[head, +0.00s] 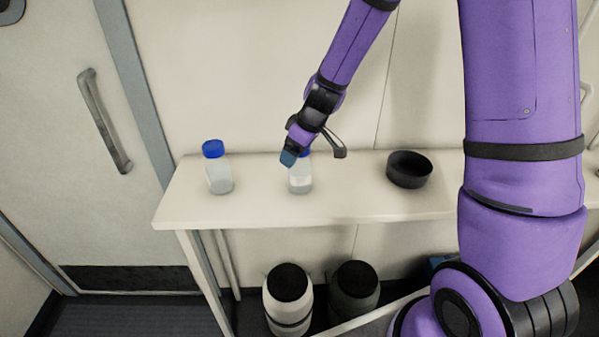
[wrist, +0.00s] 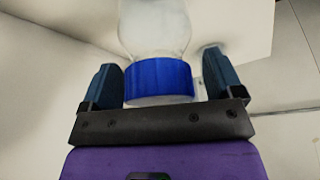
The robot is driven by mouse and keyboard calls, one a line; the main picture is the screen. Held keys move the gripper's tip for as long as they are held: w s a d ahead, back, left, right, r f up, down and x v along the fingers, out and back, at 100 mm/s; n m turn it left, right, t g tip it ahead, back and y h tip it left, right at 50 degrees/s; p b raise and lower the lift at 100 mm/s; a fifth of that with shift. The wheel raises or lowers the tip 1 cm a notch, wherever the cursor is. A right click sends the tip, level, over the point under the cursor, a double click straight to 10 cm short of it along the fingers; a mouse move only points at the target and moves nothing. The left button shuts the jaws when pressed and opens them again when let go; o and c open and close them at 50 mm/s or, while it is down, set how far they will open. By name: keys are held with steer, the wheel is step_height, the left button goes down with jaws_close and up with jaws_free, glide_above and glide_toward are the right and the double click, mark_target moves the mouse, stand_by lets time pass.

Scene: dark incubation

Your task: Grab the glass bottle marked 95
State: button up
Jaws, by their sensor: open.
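Two clear bottles with blue caps stand upright on the white table. One bottle (head: 219,174) is at the left end of the table. The other bottle (head: 300,180) stands near the middle, under my gripper (head: 297,157). No number can be read on either bottle. In the wrist view my gripper (wrist: 165,80) is open, with one dark blue finger on each side of the blue cap (wrist: 158,82). Gaps show between the fingers and the cap. The bottle body (wrist: 155,28) shows beyond the cap. In the head view my gripper partly hides this cap.
The white table (head: 255,205) stands against a pale wall. A black round bowl (head: 409,170) sits to the right of the middle bottle. A door (head: 75,130) is at the left.

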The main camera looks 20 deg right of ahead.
jaws_close()
stand_by(0.3)
steer(key=shift+r, duration=0.15)
